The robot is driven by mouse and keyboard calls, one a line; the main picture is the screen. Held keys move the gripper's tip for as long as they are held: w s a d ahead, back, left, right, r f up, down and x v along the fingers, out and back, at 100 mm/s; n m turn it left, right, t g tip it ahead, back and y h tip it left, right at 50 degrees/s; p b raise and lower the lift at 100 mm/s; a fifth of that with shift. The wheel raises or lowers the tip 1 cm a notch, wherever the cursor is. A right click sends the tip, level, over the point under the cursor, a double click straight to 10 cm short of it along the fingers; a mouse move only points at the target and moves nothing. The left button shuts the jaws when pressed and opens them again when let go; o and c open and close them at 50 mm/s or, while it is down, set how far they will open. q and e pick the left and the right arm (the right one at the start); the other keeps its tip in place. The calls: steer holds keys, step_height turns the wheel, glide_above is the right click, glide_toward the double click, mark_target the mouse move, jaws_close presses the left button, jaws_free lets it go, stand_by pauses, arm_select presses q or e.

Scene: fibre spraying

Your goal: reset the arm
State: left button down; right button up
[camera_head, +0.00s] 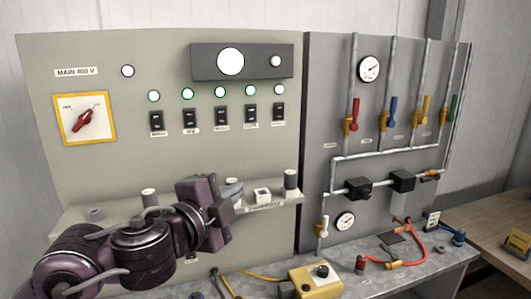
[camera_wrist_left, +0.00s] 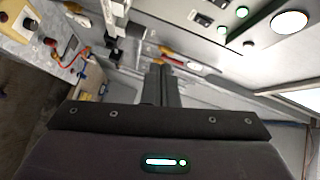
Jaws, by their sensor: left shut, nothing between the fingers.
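My left arm comes in from the lower left in the head view. Its left gripper (camera_head: 222,208) is in front of the narrow shelf on the electrical panel, apart from the panel face as far as I can tell. In the left wrist view the gripper's fingers (camera_wrist_left: 161,88) are together and hold nothing. My right gripper does not show in either view.
The panel has a red rotary switch (camera_head: 84,119) and several black switches under lit lamps. A grey board (camera_head: 385,80) carries pipes, coloured valves and a gauge (camera_head: 369,69). A yellow control box (camera_head: 315,281) lies on the bench. A wooden table (camera_head: 490,225) stands at right.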

arm_select(q)
steer(key=s+a+f+n+g+y, duration=0.25)
steer(key=f+n, duration=0.35)
steer(key=f, duration=0.4)
steer(key=s+a+f+n+g+y, duration=0.2)
steer(key=s+a+f+n+y, duration=0.3)
steer(key=f, duration=0.6)
steer(key=s+a+f+n+g, duration=0.3)
steer(key=s+f+n+g, duration=0.1)
steer(key=s+f, duration=0.45)
steer(key=s+a+f+n+g, duration=0.3)
steer(key=s+f, duration=0.4)
steer(key=f, duration=0.2)
step_height(320, 180, down, 28)
steer(key=s+g, duration=0.2)
steer(key=s+a+f, duration=0.2)
steer(key=s+f, duration=0.7)
steer(key=s+a+f, duration=0.1)
steer(key=s+f, duration=0.9)
steer(key=shift+s+a+f+g+b, duration=0.15)
steer(key=shift+a+g+b, duration=0.2)
steer(key=shift+a, duration=0.05)
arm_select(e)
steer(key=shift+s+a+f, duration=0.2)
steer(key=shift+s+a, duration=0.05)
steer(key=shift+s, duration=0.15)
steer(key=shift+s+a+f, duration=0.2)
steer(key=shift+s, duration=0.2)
